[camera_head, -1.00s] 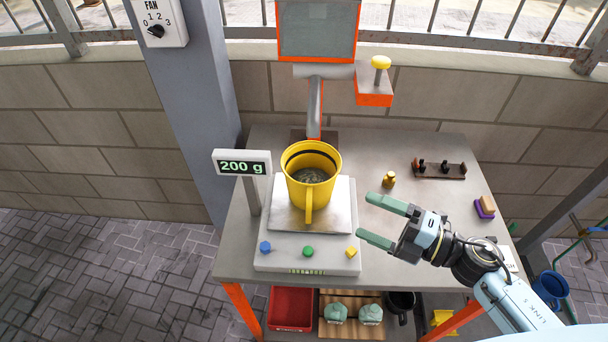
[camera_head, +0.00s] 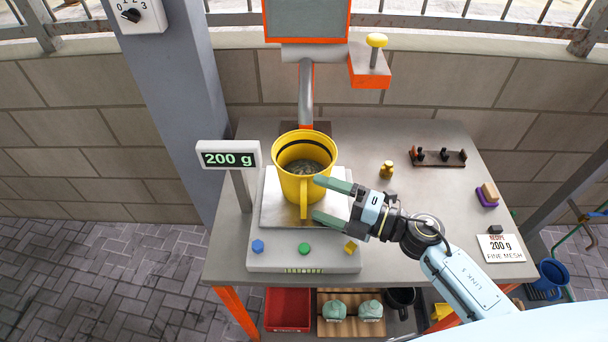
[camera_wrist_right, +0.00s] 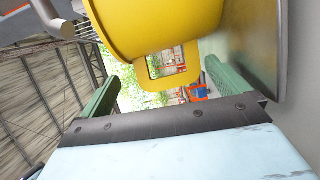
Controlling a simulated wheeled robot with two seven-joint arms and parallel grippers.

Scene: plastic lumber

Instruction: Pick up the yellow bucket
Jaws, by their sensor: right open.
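The yellow bucket (camera_head: 291,180) stands upright on the steel plate of the scale (camera_head: 272,210), with grey-green material inside. Its handle (camera_head: 304,198) faces the front. My right gripper (camera_head: 316,198) is open, with its green fingertips reaching in from the right beside the handle. In the right wrist view the bucket (camera_wrist_right: 160,25) fills the top, and its handle (camera_wrist_right: 172,68) shows between the two open fingers. I cannot tell whether a finger touches it. The scale display (camera_head: 230,159) reads 200 g. My left gripper is out of view.
A brass weight (camera_head: 387,169), a dark rack (camera_head: 438,157), a purple-based block (camera_head: 488,195) and a card reading 200 g fine mesh (camera_head: 501,248) are on the table's right. An orange-framed machine (camera_head: 305,90) rises behind the bucket. A red bin (camera_head: 287,309) sits below.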

